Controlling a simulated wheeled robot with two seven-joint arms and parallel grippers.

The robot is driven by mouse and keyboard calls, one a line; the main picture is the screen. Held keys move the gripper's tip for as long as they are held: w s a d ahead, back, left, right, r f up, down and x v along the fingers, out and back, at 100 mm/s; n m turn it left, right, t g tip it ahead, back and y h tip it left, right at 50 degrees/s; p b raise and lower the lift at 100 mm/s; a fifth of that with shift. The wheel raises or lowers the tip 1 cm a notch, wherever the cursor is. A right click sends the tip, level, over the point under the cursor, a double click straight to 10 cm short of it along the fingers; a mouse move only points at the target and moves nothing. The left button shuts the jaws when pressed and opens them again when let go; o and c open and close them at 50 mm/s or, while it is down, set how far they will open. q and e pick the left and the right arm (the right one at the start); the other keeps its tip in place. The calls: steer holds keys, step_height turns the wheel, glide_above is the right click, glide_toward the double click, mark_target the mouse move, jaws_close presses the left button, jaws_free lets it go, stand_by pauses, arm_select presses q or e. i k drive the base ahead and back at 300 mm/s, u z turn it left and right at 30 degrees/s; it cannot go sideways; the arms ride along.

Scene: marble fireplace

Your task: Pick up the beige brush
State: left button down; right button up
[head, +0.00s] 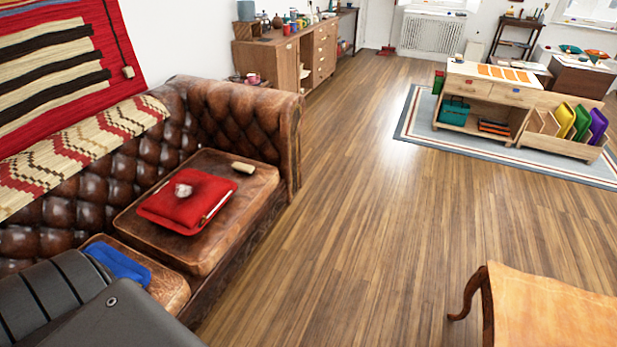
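A small beige oblong thing (243,168), which looks like the beige brush, lies on the brown leather sofa's seat (190,253) near its far end. It is too small to make out bristles. It lies just beyond a red cushion (180,210), apart from it. A small whitish object (183,190) rests on the cushion, and a thin pale stick (216,206) lies along its right edge. Neither of my grippers is in the head view.
A blue cloth (118,263) lies on the nearer seat. A wooden table (555,308) stands at the lower right. The wooden floor (370,220) between sofa and table is clear. A shelf unit (490,90) stands on a rug (420,124); a wooden cabinet (285,62) stands behind the sofa.

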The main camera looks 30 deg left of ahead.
mark_target(239, 167)
steer(key=u, duration=0.45)
steer(key=i, duration=1.75)
steer(key=u, duration=1.8)
steer(key=i, duration=0.9)
steer(key=u, duration=1.05)
